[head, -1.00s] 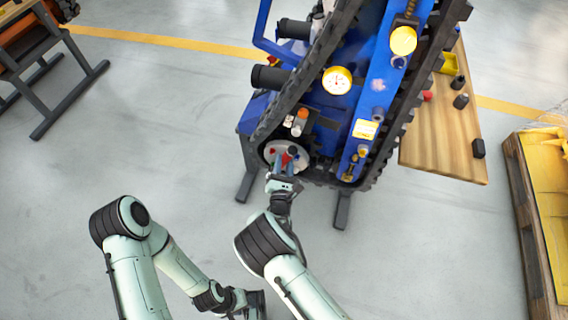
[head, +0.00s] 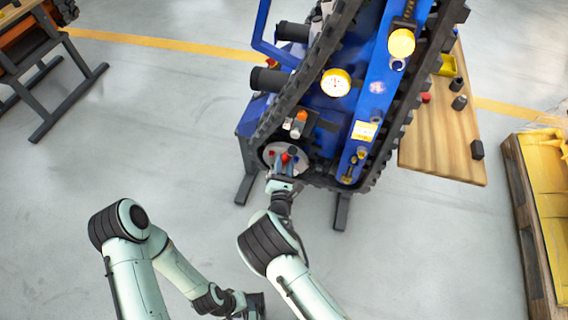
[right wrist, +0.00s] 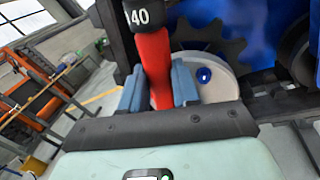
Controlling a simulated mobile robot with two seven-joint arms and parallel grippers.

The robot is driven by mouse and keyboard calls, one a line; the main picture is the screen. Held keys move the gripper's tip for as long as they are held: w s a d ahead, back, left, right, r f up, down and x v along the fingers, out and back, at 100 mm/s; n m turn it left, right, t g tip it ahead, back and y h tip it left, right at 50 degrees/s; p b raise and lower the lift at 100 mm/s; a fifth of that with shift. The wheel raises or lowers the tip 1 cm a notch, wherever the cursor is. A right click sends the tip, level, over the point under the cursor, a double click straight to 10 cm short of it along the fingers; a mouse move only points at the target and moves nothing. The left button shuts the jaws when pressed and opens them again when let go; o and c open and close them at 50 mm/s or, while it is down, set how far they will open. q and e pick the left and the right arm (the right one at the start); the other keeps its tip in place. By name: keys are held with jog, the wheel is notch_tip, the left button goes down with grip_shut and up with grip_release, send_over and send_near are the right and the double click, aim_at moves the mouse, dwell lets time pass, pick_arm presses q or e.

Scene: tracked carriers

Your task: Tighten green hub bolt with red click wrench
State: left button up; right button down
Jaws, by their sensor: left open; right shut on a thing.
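My right gripper (head: 284,172) is shut on the red click wrench (right wrist: 154,65) in front of the pale round hub (head: 271,149) at the lower end of the tracked carrier (head: 376,85). In the right wrist view the wrench stands between the blue fingers, its black collar marked "140" at the top edge. The hub (right wrist: 222,85) lies behind it with a blue bolt head (right wrist: 204,75). I cannot make out the green bolt, and the wrench's working end is hidden. My left gripper (head: 254,306) is open and empty, low over the floor at the bottom edge.
A wooden board (head: 436,145) with several dark sockets is right of the carrier. A pallet with a yellow load (head: 548,190) stands at the far right, a dark metal stand (head: 50,85) at the upper left. The grey floor at left is clear.

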jog(key=shift+w+d, duration=0.15)
jog(key=shift+w, duration=0.3)
dwell(0.5)
jog(key=shift+r, duration=0.1)
dwell(0.4)
jog(key=c, duration=1.6)
grip_release()
grip_shut()
jog(key=shift+s+d+f+m+b, duration=0.3)
jog(key=shift+d+f+m, duration=0.15)
jog(key=shift+d, duration=0.2)
jog(key=shift+s+d+f+m+b, duration=0.15)
jog(key=shift+d+f+m+b, duration=0.25)
jog(key=shift+d+m, duration=0.3)
